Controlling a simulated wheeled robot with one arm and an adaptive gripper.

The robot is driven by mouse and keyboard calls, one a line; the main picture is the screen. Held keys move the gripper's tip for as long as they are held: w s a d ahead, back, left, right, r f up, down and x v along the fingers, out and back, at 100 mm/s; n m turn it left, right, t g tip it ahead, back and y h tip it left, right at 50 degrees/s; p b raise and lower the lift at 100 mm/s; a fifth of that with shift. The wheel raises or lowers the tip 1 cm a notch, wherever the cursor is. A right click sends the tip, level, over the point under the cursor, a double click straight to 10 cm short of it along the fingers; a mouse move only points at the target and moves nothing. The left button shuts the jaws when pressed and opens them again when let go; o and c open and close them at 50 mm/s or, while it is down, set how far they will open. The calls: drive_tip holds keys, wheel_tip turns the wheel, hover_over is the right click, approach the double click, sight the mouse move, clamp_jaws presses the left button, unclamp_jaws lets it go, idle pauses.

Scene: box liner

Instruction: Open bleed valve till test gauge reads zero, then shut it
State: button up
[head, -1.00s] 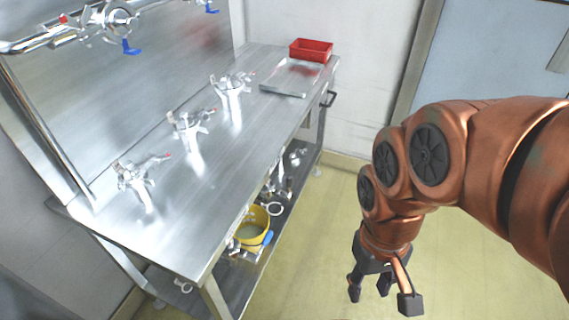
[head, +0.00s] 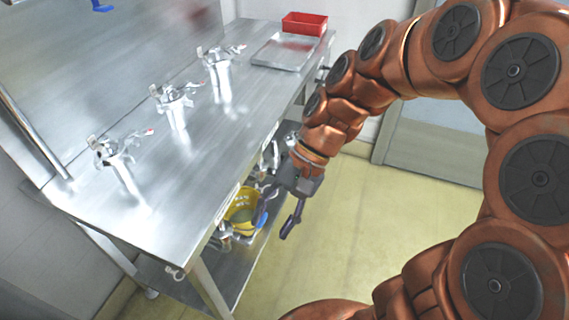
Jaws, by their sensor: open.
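Three metal fittings with red-tipped parts stand in a row on the steel bench: a near one (head: 114,155), a middle one (head: 172,100) and a far one (head: 218,62). I cannot tell which is the bleed valve, and no gauge dial can be read. A blue lever handle (head: 102,6) shows at the top left edge. My gripper (head: 274,222) is open and empty, pointing down off the bench's right side. In the picture it overlaps the yellow bucket (head: 240,212) on the lower shelf; contact cannot be told.
The steel bench (head: 205,150) has clear room right of the fittings. A metal tray (head: 284,52) and a red bin (head: 305,23) are at its far end. Metal parts lie on the lower shelf (head: 235,270). The floor (head: 350,215) is clear; a door (head: 440,140) stands behind.

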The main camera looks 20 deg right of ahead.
drive_tip(key=w+d+f+m+t+y+b, duration=0.1)
drive_tip(key=w+f+m+y+b, duration=0.25)
drive_tip(key=w, duration=0.45)
drive_tip(key=w+d+f+m+t+y+b, duration=0.25)
drive_tip(key=w+m+y, duration=0.2)
drive_tip(key=w, duration=0.45)
drive_tip(key=w+d+f+m+t+y+b, duration=0.1)
drive_tip(key=w+d+f+m+t+b, duration=0.5)
drive_tip(key=w+d+f+m+t, duration=0.5)
drive_tip(key=shift+w+a+f+n+g, duration=0.15)
drive_tip(key=shift+w+a+n+g, duration=0.05)
drive_tip(key=shift+w+a+g, duration=0.75)
drive_tip(key=shift+w+a+f+n+g, duration=0.2)
drive_tip(key=shift+w+a+g, duration=0.5)
drive_tip(key=shift+w+a, duration=0.3)
drive_tip(key=shift+s+a, duration=0.1)
clamp_jaws()
